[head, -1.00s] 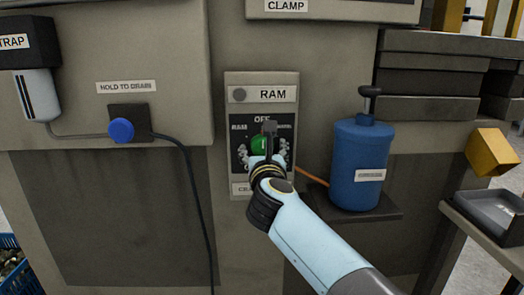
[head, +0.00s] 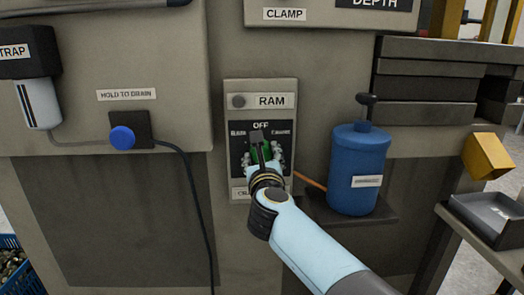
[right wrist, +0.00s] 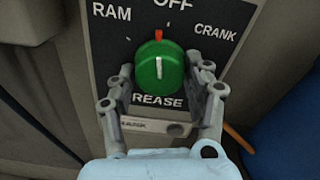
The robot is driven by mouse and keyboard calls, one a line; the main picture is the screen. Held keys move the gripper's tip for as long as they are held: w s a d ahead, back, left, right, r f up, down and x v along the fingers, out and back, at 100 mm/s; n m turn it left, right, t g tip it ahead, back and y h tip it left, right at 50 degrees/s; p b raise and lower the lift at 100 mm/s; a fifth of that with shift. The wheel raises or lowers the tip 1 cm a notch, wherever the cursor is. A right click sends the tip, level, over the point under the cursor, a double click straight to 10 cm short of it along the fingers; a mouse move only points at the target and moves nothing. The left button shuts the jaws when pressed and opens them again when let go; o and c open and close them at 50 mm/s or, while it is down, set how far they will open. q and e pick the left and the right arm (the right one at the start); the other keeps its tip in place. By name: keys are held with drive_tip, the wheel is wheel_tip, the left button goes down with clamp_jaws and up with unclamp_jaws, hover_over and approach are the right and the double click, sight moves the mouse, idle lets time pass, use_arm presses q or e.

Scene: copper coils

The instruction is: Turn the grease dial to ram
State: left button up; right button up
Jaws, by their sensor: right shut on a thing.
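The green grease dial (right wrist: 160,72) sits on a dark plate (right wrist: 105,75) marked RAM at upper left, OFF at top and CRANK at upper right, with GREASE below. Its white line stands about upright, toward OFF and a red mark (right wrist: 158,35). In the head view the dial (head: 267,152) is partly hidden by my right gripper (head: 262,146). In the right wrist view my right gripper (right wrist: 166,88) has one finger on each side of the dial and is shut on it. My left gripper is not in view.
A RAM label (head: 271,101) and a small round grey part (head: 239,101) sit above the dial. A blue canister (head: 357,170) stands on a shelf to the right. A blue button (head: 123,138) with a dark cable is at the left.

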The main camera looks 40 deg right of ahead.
drive_tip(key=shift+r+n+p, duration=0.15)
drive_tip(key=shift+n+p, duration=3.4)
drive_tip(key=shift+n, duration=1.05)
drive_tip(key=shift+s, duration=0.1)
drive_tip(key=o, duration=1.2)
drive_tip(key=v, duration=1.2)
